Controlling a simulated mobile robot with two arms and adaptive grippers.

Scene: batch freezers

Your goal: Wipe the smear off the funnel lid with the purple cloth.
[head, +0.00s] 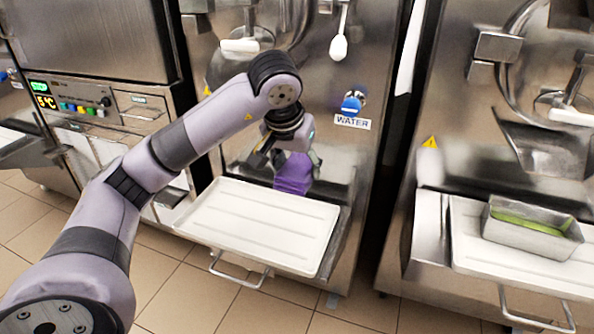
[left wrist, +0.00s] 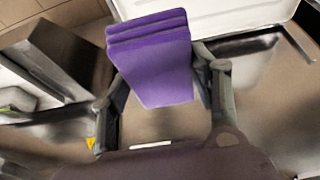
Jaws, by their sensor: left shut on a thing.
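The purple cloth (head: 293,175) is a folded block held in my left gripper (head: 293,158). The gripper hangs in front of the middle machine, above the back edge of the white tray. In the left wrist view the cloth (left wrist: 152,62) lies between the two fingers, which close on its sides. I cannot pick out the funnel lid or a smear for certain; my arm and gripper cover part of the machine's front. My right gripper is not in view.
The white tray (head: 258,222) on the middle machine is empty. A blue knob (head: 352,104) sits above a WATER label (head: 352,123). At right, a metal pan (head: 532,229) with green contents stands on another white tray (head: 466,240). A control panel (head: 75,102) is at left.

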